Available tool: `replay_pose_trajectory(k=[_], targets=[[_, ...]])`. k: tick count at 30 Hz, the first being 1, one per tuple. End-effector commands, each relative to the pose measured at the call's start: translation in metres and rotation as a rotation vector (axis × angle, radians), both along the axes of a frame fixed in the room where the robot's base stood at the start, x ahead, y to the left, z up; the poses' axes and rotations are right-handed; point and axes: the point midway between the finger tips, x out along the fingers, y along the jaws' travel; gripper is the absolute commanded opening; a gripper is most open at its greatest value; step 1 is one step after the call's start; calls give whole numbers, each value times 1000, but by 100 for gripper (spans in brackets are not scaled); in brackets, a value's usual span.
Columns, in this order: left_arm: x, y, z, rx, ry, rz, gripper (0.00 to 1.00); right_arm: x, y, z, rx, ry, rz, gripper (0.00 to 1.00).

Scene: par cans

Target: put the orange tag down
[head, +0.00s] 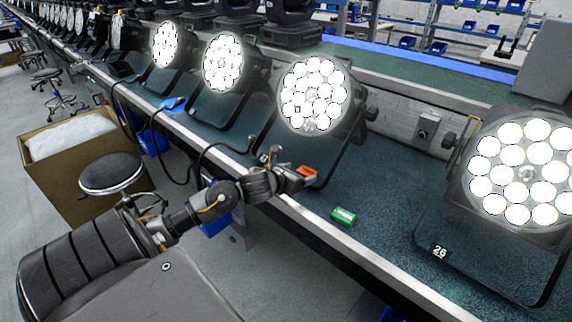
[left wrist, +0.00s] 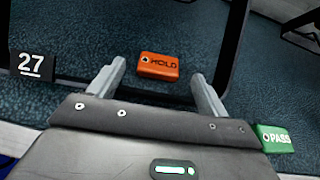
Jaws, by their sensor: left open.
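The orange tag (left wrist: 158,66), marked HOLD, lies on the blue-green bench top (head: 385,235). In the head view the orange tag (head: 306,171) shows just beyond the end of my left arm, near the bench's front edge. My left gripper (left wrist: 157,76) is open. Its two fingers stand apart on either side of the tag's near edge, with clear gaps to it. The tag's near side shows fully between the fingertips. My right gripper is in neither view.
A green PASS tag (head: 343,216) lies right of my gripper; it also shows in the left wrist view (left wrist: 275,138). The black stand legs of a lit par can (head: 312,95) frame the orange tag. Lamp 26 (head: 522,170) stands right.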

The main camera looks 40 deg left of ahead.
Motion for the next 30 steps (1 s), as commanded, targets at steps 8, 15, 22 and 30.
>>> replay_pose_trajectory(k=[8, 15, 22, 30], targets=[[-51, -5, 20, 3, 2, -2, 77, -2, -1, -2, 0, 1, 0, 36], [-68, -6, 28, 0, 0, -1, 77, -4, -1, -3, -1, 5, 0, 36], [-69, -7, 29, 0, -1, -1, 77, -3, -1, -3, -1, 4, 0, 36], [-68, -7, 29, 0, -1, -1, 77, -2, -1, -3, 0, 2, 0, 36]])
